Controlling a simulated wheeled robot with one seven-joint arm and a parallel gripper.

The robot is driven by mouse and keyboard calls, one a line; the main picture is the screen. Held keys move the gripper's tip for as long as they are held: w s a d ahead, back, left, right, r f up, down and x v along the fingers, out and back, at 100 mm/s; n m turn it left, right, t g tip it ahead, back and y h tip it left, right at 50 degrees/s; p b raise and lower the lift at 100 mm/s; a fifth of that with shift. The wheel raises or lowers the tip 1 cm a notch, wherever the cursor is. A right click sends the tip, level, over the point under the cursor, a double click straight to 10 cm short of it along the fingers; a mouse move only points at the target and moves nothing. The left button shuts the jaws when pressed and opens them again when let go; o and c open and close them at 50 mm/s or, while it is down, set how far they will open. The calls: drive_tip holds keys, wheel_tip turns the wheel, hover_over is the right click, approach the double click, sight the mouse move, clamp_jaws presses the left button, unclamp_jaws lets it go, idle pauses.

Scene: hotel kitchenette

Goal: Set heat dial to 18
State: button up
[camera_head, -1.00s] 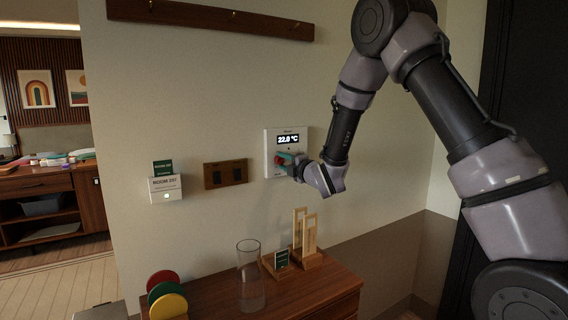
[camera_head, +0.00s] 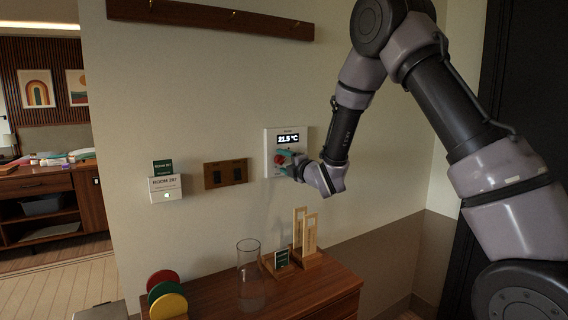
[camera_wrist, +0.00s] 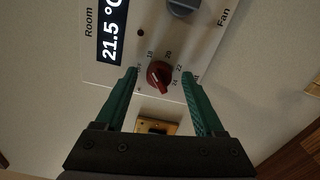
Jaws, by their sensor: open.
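The white thermostat panel (camera_head: 270,138) is on the wall, and its display (camera_head: 288,139) reads 21.5 °C. The wrist view shows the same display (camera_wrist: 110,36), turned on its side. The red heat dial (camera_wrist: 159,73) sits below it, ringed by numbers including 18, 20, 22 and 24. My gripper (camera_wrist: 160,76) is open, with one green finger on each side of the red dial and gaps visible between them. In the head view my gripper (camera_head: 287,160) is at the panel and partly covers it.
A grey fan dial (camera_wrist: 184,7) is on the same panel. A wooden switch plate (camera_head: 226,173) and a room sign (camera_head: 165,189) are on the wall to the left. Below, a wooden cabinet (camera_head: 318,290) bears a glass cylinder (camera_head: 250,275) and wooden stands (camera_head: 310,236).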

drive_tip(key=v, duration=1)
drive_tip(key=shift+s+d, duration=0.25)
drive_tip(key=shift+s, duration=0.05)
